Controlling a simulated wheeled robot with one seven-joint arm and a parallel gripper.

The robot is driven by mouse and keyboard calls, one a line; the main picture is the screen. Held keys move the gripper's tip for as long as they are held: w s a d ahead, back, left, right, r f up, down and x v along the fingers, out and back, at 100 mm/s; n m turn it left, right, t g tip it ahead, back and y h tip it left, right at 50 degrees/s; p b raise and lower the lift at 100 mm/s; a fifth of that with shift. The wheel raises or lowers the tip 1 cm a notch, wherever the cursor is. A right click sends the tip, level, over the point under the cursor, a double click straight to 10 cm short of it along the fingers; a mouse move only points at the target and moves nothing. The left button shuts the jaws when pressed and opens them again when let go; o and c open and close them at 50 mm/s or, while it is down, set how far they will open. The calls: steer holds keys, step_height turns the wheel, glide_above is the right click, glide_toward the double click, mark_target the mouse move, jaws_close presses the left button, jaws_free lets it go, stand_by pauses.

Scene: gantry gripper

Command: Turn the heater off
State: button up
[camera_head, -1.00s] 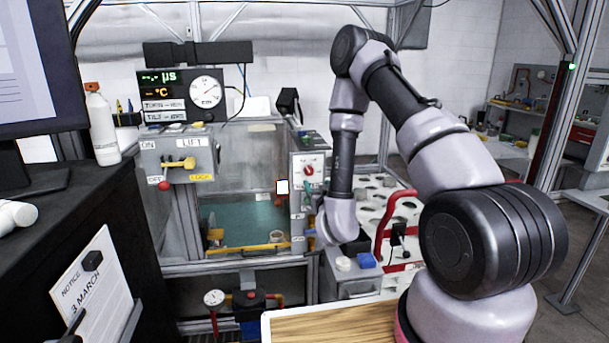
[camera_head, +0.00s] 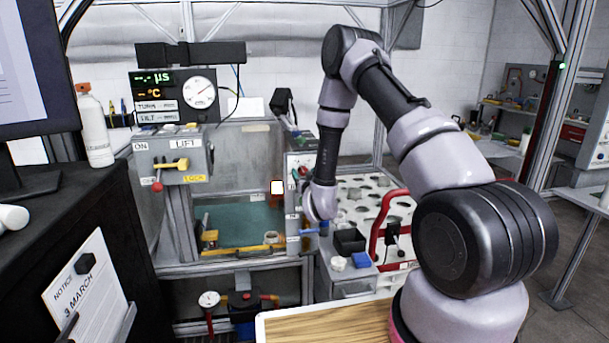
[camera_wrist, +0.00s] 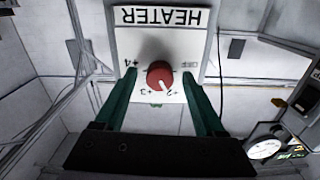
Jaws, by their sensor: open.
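The heater panel (camera_wrist: 205,45) is a white plate marked HEATER, upside down in the wrist view. Its round red knob (camera_wrist: 159,75) has a white pointer line aimed near the +2 mark. The OFF mark (camera_wrist: 190,65) is at the right of the dial, with +4 at the left. My gripper (camera_wrist: 160,74) is open, its green fingers on either side of the knob with gaps visible. I cannot tell how far the fingertips are from the plate. In the head view my gripper (camera_head: 304,182) is at the control box, mostly covering the knob.
A lift box (camera_head: 170,163) with a yellow handle stands left of the tank. A bench with round holes (camera_head: 350,190) and a red tube handle (camera_head: 382,225) lie right of the gripper. In the wrist view a round gauge (camera_wrist: 264,148) is at lower right.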

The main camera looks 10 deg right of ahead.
jaws_close()
steer(key=shift+n, duration=0.3)
steer(key=n, duration=1.1)
steer(key=shift+n, duration=0.3)
stand_by(0.3)
jaws_free()
